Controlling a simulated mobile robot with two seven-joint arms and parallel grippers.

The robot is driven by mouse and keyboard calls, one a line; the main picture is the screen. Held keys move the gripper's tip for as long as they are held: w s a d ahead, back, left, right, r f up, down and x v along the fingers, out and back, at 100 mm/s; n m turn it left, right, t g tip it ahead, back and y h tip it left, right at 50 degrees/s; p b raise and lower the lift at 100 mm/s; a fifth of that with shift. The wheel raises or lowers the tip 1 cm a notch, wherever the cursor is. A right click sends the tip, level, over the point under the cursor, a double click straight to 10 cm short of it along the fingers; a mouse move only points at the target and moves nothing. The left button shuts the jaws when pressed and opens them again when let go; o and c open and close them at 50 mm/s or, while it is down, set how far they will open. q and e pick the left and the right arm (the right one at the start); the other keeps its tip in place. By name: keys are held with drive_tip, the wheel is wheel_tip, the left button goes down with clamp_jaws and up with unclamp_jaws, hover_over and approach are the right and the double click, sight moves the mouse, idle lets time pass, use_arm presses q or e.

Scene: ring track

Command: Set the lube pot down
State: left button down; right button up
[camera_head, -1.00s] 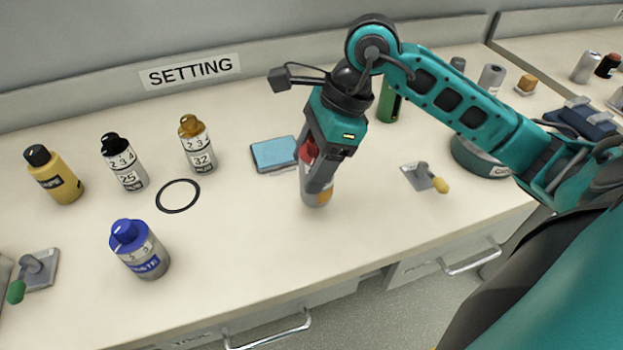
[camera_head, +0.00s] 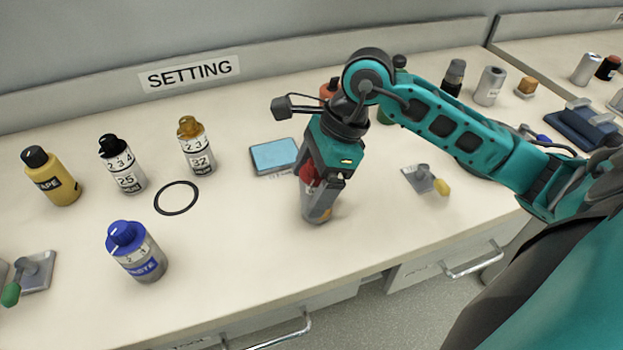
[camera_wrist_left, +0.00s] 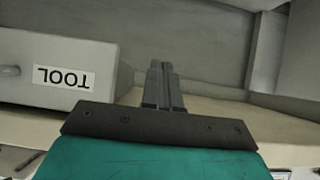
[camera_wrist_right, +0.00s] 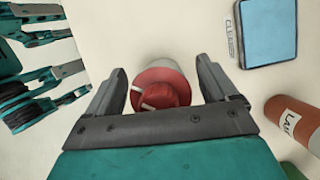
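The lube pot, grey with a red cap (camera_wrist_right: 160,88), sits between the fingers of my right gripper (camera_wrist_right: 157,80). In the head view the right gripper (camera_head: 318,190) points down over the bench and hides most of the pot; some red, grey and a bit of orange (camera_head: 325,216) show. My left gripper (camera_wrist_left: 163,85) is shut and empty in the left wrist view, and out of the head view.
A blue pad (camera_head: 274,156) lies left of the right gripper. An orange bottle (camera_wrist_right: 297,122) stands close by. A black ring (camera_head: 177,198), a blue-capped pot (camera_head: 138,252) and several bottles are farther left. A yellow-knobbed lever (camera_head: 425,180) is at the right. Bench in front is clear.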

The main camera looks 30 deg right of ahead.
drive_tip(key=shift+r+p, duration=0.25)
drive_tip(key=shift+p, duration=0.05)
drive_tip(key=v, duration=1.2)
drive_tip(key=shift+p, duration=0.35)
drive_tip(key=shift+s+f, duration=0.1)
